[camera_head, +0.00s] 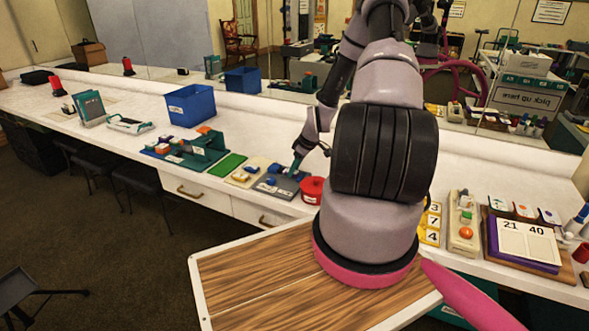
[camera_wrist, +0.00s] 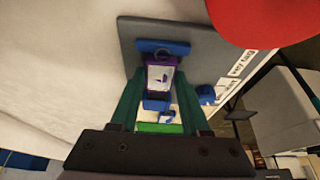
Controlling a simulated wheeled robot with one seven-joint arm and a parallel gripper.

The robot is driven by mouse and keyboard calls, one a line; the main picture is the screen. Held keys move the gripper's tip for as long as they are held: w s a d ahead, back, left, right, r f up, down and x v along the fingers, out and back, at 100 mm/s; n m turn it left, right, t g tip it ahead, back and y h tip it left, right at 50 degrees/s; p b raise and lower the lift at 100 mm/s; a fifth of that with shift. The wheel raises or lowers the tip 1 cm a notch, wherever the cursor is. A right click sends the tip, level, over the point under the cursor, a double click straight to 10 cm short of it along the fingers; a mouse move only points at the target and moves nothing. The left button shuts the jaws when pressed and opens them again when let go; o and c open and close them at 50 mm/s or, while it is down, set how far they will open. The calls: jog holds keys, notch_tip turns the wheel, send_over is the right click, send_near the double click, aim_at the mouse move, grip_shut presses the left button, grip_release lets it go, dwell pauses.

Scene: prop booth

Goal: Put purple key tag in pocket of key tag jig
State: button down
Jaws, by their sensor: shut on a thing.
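The purple key tag (camera_wrist: 161,78), with a white face and a ring at its far end, is between the teal fingers of my gripper (camera_wrist: 160,70) in the wrist view. My gripper is shut on it. The key tag jig (camera_wrist: 127,35) is a grey board with blue blocks, and the tag is over it. One blue block (camera_wrist: 165,47) is just beyond the tag's ring end. I cannot tell whether the tag touches the jig. In the head view my gripper (camera_head: 296,167) is over the grey jig (camera_head: 266,188), and the tag is not clearly visible.
A red round container (camera_head: 312,189) stands close to the jig's right side. A cream board (camera_head: 237,179) and a green mat (camera_head: 228,165) lie to its left. A blue bin (camera_head: 190,105) stands farther back. The white counter behind the jig is mostly clear.

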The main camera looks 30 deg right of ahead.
jog(key=shift+c, duration=1.5)
grip_release()
jog(key=v, duration=1)
jog(key=shift+r, duration=0.4)
jog(key=shift+s, duration=0.1)
